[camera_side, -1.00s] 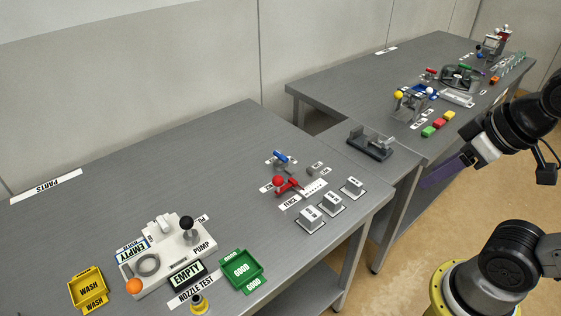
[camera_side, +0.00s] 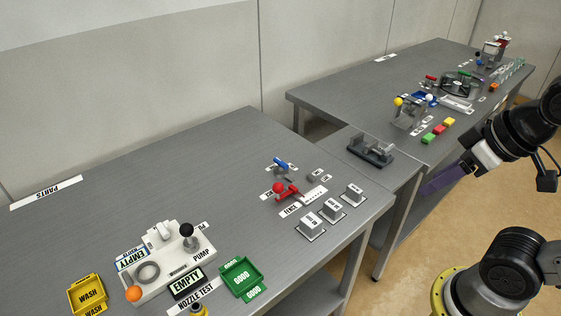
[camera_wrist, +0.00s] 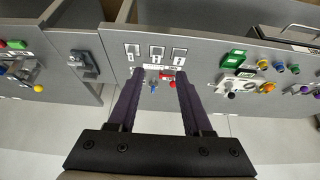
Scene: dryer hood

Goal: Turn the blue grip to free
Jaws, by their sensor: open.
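A small blue grip (camera_side: 282,162) lies on a fixture on the near grey table, behind a red ball-ended lever (camera_side: 281,188). Labels beside them are too small to read surely. In the wrist view the blue grip (camera_wrist: 153,87) shows small and distant between my fingers, left of the red lever (camera_wrist: 173,84). My gripper (camera_side: 430,188) has purple fingers and hangs off the tables' front edge at the right, well apart from the grip. In the wrist view my gripper (camera_wrist: 158,78) is open, with nothing between its fingers.
Several grey labelled blocks (camera_side: 331,210) stand in front of the levers. A pump unit (camera_side: 165,260), yellow tray (camera_side: 87,294) and green tray (camera_side: 241,278) are at the left. A dark clamp-like fixture (camera_side: 371,151) sits on the lower table. The near table's back is clear.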

